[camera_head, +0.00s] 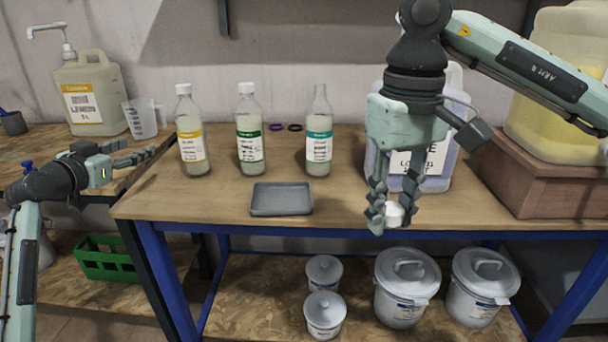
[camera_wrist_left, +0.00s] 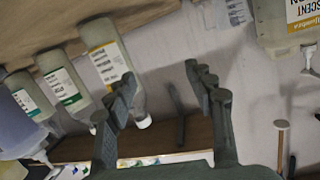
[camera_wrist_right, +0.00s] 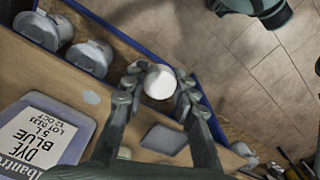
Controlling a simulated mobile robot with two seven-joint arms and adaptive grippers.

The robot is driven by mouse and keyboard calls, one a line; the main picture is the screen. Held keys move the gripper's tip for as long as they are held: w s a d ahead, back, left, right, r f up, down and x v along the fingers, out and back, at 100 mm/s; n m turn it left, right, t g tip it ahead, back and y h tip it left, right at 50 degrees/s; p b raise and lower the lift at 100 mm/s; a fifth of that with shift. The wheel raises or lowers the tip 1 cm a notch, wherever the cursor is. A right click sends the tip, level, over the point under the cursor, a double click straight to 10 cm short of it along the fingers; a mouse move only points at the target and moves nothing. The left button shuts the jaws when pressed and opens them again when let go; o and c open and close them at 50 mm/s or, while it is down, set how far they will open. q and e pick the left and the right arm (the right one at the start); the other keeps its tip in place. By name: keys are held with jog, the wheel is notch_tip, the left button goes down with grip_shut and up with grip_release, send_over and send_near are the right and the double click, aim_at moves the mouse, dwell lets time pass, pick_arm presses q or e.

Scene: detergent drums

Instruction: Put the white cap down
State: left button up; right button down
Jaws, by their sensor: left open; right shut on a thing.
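The white cap (camera_head: 394,213) is held between the fingertips of my right gripper (camera_head: 390,208), above the table's front edge area; it also shows in the right wrist view (camera_wrist_right: 160,81). A small grey tray (camera_head: 281,198) lies on the table (camera_head: 220,208), left of the held cap. It looks empty. The bottle with the teal label (camera_head: 319,140) stands behind the tray, upright and without a cap. My left gripper (camera_head: 140,155) is open and empty at the left; its spread fingers show in the left wrist view (camera_wrist_left: 162,80).
Capped bottles with yellow (camera_head: 192,135) and green (camera_head: 250,135) labels stand left of the teal one. A large jug (camera_head: 436,165) stands behind my right gripper. Two small rings (camera_head: 295,127) lie at the back. Lidded tubs (camera_head: 407,285) sit on the lower shelf. Table around the tray is clear.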

pick_arm(q)
jog(key=s+d+r+m+h, duration=0.2)
jog(key=d+r+h, duration=0.3)
jog(key=d+r, duration=0.65)
jog(key=s+d+r+m+g+h, duration=0.25)
jog(key=s+d, duration=0.35)
jog(key=d, duration=0.5)
jog(key=s+d+r+m+g+h, duration=0.2)
jog(key=s+d+r+m+g, duration=0.15)
jog(key=s+d, duration=0.45)
jog(key=s+d+f+m+g+y, duration=0.1)
jog(key=s+d+f+m+g, duration=0.1)
jog(key=s+d+f+g, duration=0.65)
jog(key=d+f+t, duration=0.2)
jog(key=d+f, duration=0.3)
jog(key=d, duration=0.4)
jog(key=shift+w+d+f+t, duration=0.2)
jog(key=shift+w+f+t, duration=0.1)
jog(key=shift+w+t, duration=0.05)
